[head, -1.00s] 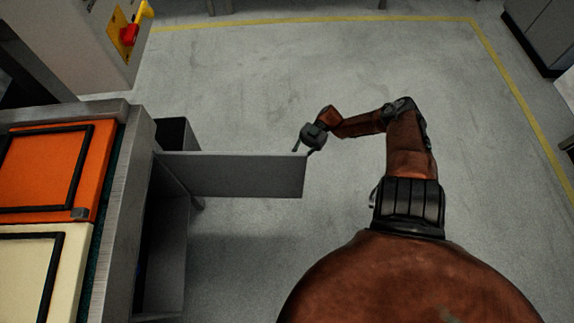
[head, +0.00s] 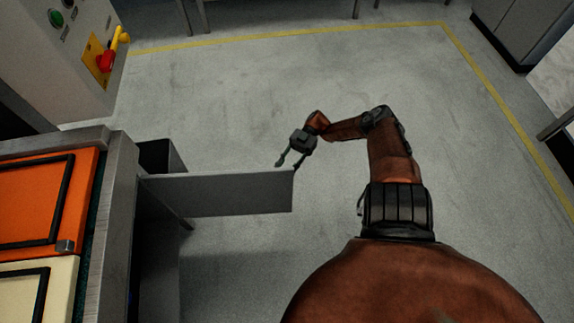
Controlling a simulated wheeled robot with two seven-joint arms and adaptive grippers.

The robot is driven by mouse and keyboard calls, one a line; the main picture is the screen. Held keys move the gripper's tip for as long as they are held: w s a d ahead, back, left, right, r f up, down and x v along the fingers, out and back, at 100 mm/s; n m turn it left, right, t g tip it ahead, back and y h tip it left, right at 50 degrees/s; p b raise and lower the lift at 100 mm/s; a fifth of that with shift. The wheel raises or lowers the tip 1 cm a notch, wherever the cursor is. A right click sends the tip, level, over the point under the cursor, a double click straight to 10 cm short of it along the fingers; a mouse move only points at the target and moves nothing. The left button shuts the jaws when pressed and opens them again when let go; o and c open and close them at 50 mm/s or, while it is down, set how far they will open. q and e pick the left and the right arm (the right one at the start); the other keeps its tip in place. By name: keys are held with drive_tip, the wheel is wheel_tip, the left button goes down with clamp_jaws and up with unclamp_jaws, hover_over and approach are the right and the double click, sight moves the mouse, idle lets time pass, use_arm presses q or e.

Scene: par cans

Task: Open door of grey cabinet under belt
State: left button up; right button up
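The grey cabinet (head: 158,275) stands under the belt frame at the left. Its door (head: 225,194) is swung well open and sticks out to the right, with its free edge near the picture's middle. The dark inside of the cabinet shows partly below the door's hinge side; the belt frame hides the rest. My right gripper (head: 288,164) is open and empty, just beyond the door's free corner. One finger is close to that corner; I cannot tell whether it touches. My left gripper is not in view.
The belt frame (head: 117,215) carries an orange crate (head: 30,210) and a cream crate (head: 20,298). A control box (head: 75,95) with a red and yellow switch (head: 107,60) stands at the upper left. Grey floor (head: 240,90) beyond the door is clear.

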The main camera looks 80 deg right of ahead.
drive_tip(key=shift+v, duration=2.05)
